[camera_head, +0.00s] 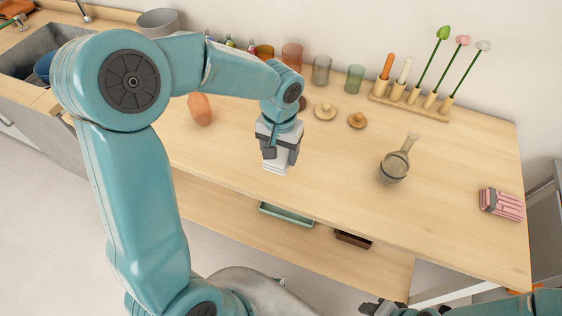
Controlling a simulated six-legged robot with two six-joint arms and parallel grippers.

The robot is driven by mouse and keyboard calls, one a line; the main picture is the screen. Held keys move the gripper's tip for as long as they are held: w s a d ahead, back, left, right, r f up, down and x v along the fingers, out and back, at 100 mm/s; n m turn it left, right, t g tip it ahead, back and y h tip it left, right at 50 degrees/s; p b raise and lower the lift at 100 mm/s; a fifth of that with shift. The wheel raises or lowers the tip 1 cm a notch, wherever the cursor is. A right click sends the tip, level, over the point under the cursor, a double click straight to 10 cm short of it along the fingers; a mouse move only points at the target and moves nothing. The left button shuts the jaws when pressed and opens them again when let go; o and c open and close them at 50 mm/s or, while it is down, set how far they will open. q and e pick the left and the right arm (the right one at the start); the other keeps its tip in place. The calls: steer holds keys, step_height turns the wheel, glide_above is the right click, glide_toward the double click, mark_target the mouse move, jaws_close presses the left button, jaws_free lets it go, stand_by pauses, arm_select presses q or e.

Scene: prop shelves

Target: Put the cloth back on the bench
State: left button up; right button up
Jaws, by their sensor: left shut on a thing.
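My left gripper (278,158) is shut on a white, layered, folded thing that looks like the cloth (276,168). It is over the front part of the wooden bench (340,190). I cannot tell whether the cloth touches the bench top; its upper part is hidden by the fingers. My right gripper (384,306) shows only in part at the bottom edge, low in front of the bench, and its jaw opening is unclear.
Two small wooden knobbed pieces (325,111) (357,120), several cups (321,70) and a flower rack (410,98) are farther back. Trays (287,214) sit on the lower shelf.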

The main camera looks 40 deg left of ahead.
mark_target(280, 163)
arm_select(q)
steer(key=shift+f, duration=2.45)
steer(key=shift+f+b, duration=0.2)
steer(key=shift+b, duration=0.1)
steer(key=o, duration=0.9)
steer(key=shift+w, duration=0.1)
steer(key=shift+o, duration=0.2)
steer(key=shift+r, duration=0.1)
step_height(280, 163, up, 12)
steer(key=shift+r+p, duration=0.15)
steer(key=shift+p, duration=0.3)
